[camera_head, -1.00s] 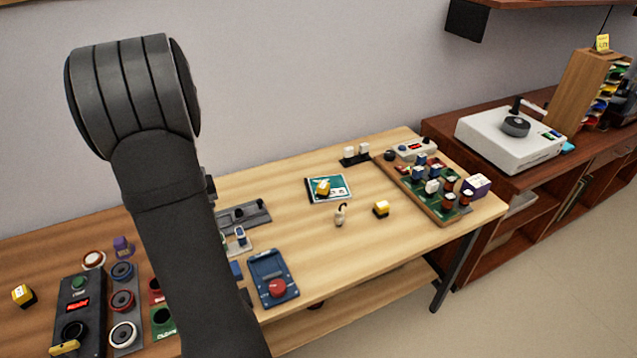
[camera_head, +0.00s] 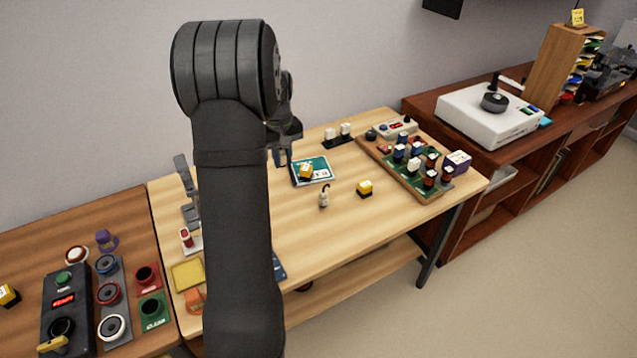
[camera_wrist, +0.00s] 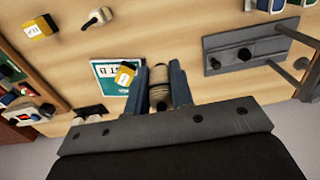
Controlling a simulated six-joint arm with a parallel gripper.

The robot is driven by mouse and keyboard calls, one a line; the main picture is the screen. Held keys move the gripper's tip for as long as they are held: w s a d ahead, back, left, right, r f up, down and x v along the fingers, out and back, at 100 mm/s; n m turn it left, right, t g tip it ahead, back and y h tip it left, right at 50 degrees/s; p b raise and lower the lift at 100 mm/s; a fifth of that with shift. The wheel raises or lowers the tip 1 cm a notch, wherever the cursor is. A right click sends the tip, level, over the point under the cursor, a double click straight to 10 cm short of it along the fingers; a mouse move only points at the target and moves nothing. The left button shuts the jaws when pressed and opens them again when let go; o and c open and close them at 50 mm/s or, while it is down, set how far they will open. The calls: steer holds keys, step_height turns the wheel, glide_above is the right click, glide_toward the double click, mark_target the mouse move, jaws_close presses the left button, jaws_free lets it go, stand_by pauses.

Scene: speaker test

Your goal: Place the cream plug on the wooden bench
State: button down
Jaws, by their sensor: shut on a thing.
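My gripper (camera_wrist: 159,85) is shut on the cream plug (camera_wrist: 159,92), a small pale cylinder with a dark band, seen between the blue fingers in the wrist view. In the head view my gripper (camera_head: 281,158) shows just right of my arm, above the back part of the light wooden bench (camera_head: 385,205); the plug cannot be made out there. The gripper is left of a teal card (camera_head: 325,170) with a yellow block (camera_head: 306,171) on it. I cannot tell the plug's exact height above the bench top.
A small cream figure with a dark top (camera_head: 323,198) and another yellow block (camera_head: 364,188) stand on the bench. A wooden tray (camera_head: 432,197) of several pieces is at its right end. A grey fixture (camera_wrist: 240,52) lies near my gripper. The front right bench top is clear.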

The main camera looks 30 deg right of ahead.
steer(key=s+d, duration=0.3)
steer(key=d, duration=0.5)
glide_above(312, 201)
step_height(312, 201, down, 11)
steer(key=shift+s+r, duration=0.1)
steer(key=shift+f, duration=2.15)
steer(key=shift+f, duration=0.15)
steer(key=c, duration=1.3)
jaws_free()
steer(key=shift+o, duration=0.2)
